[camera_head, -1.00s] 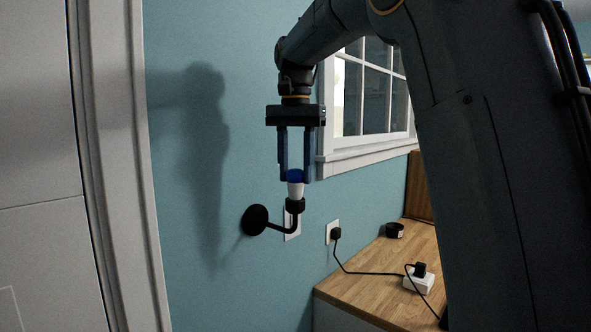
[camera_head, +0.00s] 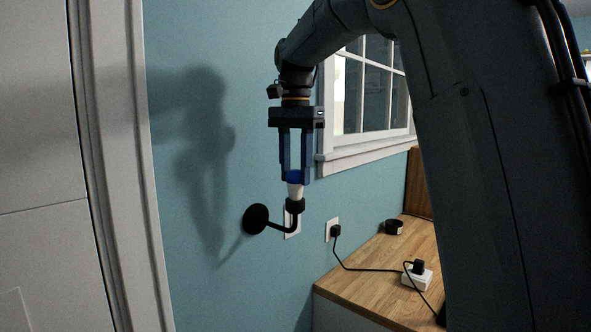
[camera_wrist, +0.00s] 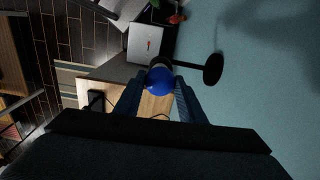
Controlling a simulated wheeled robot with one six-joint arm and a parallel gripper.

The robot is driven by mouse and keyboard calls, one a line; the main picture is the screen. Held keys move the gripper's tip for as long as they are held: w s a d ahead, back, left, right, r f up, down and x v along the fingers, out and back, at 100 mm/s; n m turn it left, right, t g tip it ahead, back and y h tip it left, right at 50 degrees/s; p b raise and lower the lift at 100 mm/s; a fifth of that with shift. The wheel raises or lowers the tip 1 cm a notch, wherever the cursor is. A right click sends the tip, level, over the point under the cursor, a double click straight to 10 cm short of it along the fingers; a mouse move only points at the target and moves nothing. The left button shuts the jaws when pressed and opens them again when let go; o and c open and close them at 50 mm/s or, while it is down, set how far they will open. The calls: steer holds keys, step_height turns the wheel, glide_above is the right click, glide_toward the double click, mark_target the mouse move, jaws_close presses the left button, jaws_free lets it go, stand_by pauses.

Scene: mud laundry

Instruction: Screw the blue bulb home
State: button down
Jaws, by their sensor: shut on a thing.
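The blue bulb (camera_head: 295,178) has a blue globe and a white lower body. It stands upright with its lower end at the black socket (camera_head: 295,206) of a wall lamp. The lamp's curved arm runs to a round black wall plate (camera_head: 256,219). My gripper (camera_head: 295,181) points straight down and is shut on the globe from above. In the wrist view the blue globe (camera_wrist: 159,81) lies between the fingertips of my gripper (camera_wrist: 158,90). How deep the bulb's base sits in the socket is hidden.
A wall outlet with a black plug (camera_head: 335,231) is right of the lamp. A wooden counter (camera_head: 370,280) carries a white power block (camera_head: 417,278), a cable and a small black round object (camera_head: 393,227). A window (camera_head: 372,95) is behind my arm, a white door frame (camera_head: 120,150) at left.

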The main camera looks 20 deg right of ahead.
steer(key=shift+m, duration=1.5)
steer(key=c, duration=1.1)
jaws_free()
steer(key=c, duration=0.4)
steer(key=shift+r, duration=4)
